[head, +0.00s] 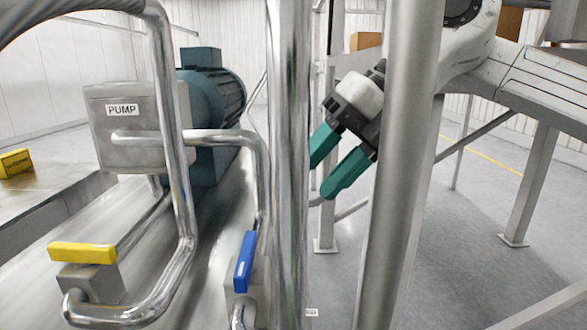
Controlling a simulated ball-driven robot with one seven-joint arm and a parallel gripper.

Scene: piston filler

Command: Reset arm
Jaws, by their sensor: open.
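My gripper (325,168) hangs at the centre right, its two green fingers pointing down and left. The fingers are apart, and nothing shows between them. A vertical steel pipe (289,120) stands just left of it and partly overlaps the near finger area. A grey post (398,180) on the right hides part of my wrist and arm. My white arm reaches in from the upper right.
On the left are the box marked PUMP (118,138), a teal motor (215,88), bent steel pipes, a yellow-handled valve (82,253) and a blue-handled valve (244,262). A yellow block (15,163) lies at far left. Grey floor (465,230) is open at right between frame legs.

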